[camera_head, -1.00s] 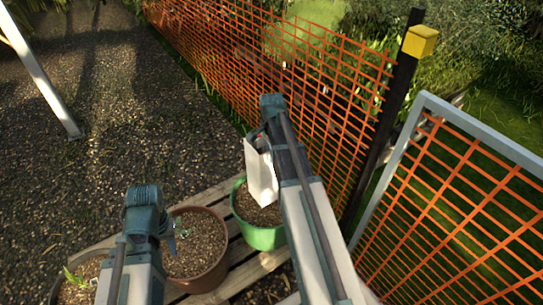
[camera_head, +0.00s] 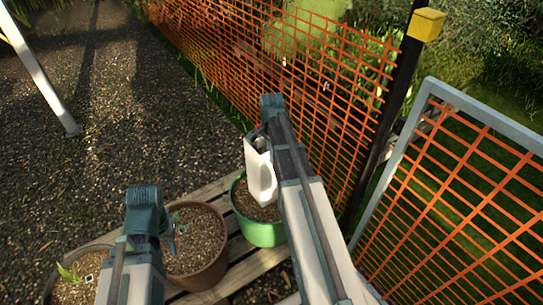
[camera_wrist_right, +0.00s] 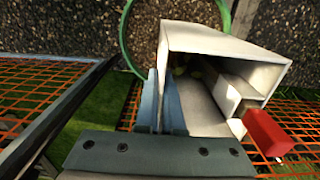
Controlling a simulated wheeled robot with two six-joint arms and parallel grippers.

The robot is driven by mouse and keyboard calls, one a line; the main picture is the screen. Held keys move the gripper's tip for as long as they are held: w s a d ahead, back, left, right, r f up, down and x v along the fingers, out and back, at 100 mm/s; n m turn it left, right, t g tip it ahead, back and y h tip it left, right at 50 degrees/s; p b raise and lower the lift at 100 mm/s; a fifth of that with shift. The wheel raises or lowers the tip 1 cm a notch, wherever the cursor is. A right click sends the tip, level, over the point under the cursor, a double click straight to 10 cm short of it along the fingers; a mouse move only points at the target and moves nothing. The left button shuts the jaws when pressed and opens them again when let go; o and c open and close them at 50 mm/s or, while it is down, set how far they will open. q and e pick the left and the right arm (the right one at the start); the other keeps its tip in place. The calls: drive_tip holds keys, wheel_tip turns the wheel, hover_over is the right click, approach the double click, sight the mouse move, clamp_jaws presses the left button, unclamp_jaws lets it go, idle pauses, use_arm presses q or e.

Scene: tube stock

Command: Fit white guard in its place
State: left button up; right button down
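The white guard (camera_head: 261,178) is an open-ended, box-shaped white tube. It stands roughly upright over the soil of the green pot (camera_head: 262,235), left of my right arm. My right gripper (camera_wrist_right: 162,105) is shut on one wall of the guard (camera_wrist_right: 215,42). In the right wrist view, a little green shows down inside the guard. I cannot tell whether its lower end touches the soil. My left gripper (camera_head: 168,235) is by the brown pot (camera_head: 205,262), apart from the guard; its fingers are mostly hidden.
The pots stand on a wooden slatted pallet (camera_head: 262,264). Another pot (camera_head: 75,285) with a seedling is at the lower left. Orange mesh fencing (camera_head: 320,95) and a black post (camera_head: 385,125) rise close behind and right. A red block (camera_wrist_right: 268,132) shows beside the guard. Open gravel lies left.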

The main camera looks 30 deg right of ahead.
drive_tip(key=c, duration=1)
unclamp_jaws()
drive_tip(key=shift+o, duration=0.2)
drive_tip(key=shift+r, duration=0.1)
wheel_tip(320, 180, up, 14)
drive_tip(key=p, duration=1.3)
drive_tip(key=shift+f+p, duration=0.25)
drive_tip(key=shift+p, duration=0.15)
